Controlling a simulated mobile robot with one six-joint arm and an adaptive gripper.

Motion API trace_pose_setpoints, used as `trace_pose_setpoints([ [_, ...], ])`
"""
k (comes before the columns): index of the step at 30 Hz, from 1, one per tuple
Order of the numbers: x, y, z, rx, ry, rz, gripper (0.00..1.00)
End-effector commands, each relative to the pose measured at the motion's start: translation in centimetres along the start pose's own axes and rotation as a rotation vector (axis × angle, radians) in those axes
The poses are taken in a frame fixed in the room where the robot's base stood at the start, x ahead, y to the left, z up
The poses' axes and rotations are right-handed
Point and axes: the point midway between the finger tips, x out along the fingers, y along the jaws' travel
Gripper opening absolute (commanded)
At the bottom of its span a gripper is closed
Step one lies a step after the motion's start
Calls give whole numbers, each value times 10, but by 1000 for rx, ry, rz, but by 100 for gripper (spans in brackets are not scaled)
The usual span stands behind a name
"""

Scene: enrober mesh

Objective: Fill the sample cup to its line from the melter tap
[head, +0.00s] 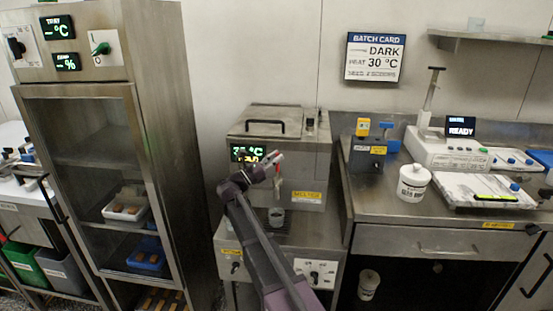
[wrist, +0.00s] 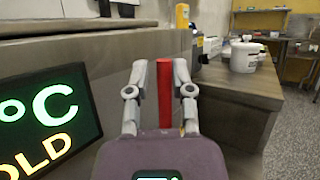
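The melter (head: 300,150) is a steel box with a yellow label and a lit green display, which also shows in the wrist view (wrist: 45,120). Its red tap handle (wrist: 165,95) stands upright between the two fingers of my gripper (wrist: 160,68). The fingers are apart, with a gap on the left of the handle; the right finger is close to it, and I cannot tell if it touches. In the head view my gripper (head: 276,163) is at the melter's front. The sample cup (head: 276,217), small and grey, stands below the tap. Its fill level and line are too small to tell.
A steel counter (head: 385,210) to the right holds a white tub (head: 412,183), a white instrument (head: 445,150) and a yellow-topped device (head: 368,148). A tall glass-doored cabinet (head: 90,170) stands left. A batch card (head: 374,57) on the wall reads DARK, 30 °C.

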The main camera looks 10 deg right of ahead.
Motion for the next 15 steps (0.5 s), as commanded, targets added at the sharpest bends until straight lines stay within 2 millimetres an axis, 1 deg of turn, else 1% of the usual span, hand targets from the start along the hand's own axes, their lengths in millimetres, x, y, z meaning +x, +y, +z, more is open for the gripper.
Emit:
trace_pose_setpoints([
  [10,6,-2,-3,-3,1,-10,53],
  [15,8,-3,0,-3,2,-10,53],
])
